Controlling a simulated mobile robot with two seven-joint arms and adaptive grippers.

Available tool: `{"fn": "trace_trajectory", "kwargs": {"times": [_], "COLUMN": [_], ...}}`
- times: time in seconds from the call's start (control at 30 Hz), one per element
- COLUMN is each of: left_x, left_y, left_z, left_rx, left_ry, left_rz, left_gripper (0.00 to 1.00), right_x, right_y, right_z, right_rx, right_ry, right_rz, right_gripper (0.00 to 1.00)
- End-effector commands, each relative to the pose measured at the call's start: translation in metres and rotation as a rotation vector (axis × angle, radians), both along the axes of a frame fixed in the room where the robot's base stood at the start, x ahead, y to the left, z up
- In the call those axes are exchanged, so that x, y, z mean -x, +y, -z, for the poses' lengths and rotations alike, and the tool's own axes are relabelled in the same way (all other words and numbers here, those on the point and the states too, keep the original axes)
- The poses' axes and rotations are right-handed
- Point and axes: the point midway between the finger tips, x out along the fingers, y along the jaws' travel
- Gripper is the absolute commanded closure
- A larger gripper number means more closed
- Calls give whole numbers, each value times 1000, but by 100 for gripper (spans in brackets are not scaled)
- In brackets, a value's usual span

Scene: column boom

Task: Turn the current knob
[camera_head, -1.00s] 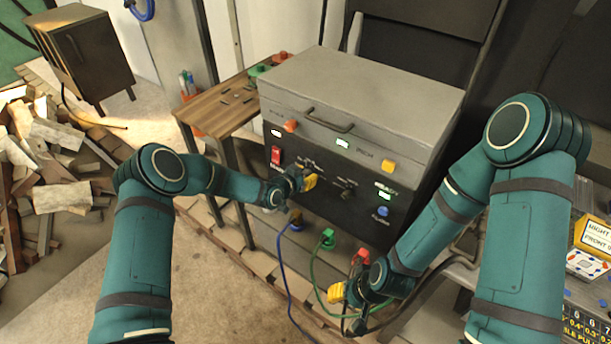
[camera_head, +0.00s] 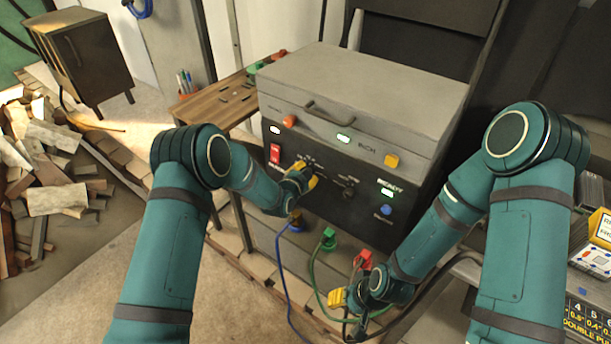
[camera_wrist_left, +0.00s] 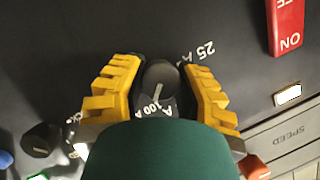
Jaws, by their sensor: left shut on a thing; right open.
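The current knob (camera_wrist_left: 161,75) is a dark round knob with a pale pointer line, on the black front panel (camera_head: 330,213) of the grey machine. In the left wrist view, labels "25 A" and "100 A" stand around it. My left gripper (camera_wrist_left: 160,88) has its yellow fingers on both sides of the knob and is shut on it; it also shows in the head view (camera_head: 304,177), where it hides the knob. My right gripper (camera_head: 343,300) is open and empty, low in front of the machine near the red plug.
A red ON switch (camera_head: 275,154) sits left of the knob, and another dark knob (camera_head: 347,193) right of it. Blue, green (camera_head: 329,238) and red plugs (camera_head: 363,259) with cables hang below the panel. A wooden side table (camera_head: 222,105) stands left.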

Motion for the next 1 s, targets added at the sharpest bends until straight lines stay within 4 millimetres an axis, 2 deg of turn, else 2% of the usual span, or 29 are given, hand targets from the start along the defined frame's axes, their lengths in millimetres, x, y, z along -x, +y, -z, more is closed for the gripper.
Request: {"fn": "trace_trajectory", "kwargs": {"times": [0.4, 0.43, 0.5, 0.87, 1.0], "left_x": [0, 0, 0, 1, 11], "left_y": [1, 1, 0, 1, 5], "left_z": [1, 1, 1, -1, -5], "left_rx": [-5, -5, -5, -5, -5], "left_ry": [-2, -2, -2, -3, -3], "left_rz": [-1, -1, -1, 0, 0], "left_gripper": [100, 55, 34, 34, 34], "right_x": [0, 0, 0, 0, 0], "right_y": [0, 0, 0, 0, 0], "right_z": [1, 1, 1, 0, 0], "right_rx": [0, 0, 0, 0, 0], "right_ry": [-1, -1, -1, 0, 0], "right_rz": [0, 0, 0, 0, 0], "right_gripper": [53, 53, 53, 53, 53]}}
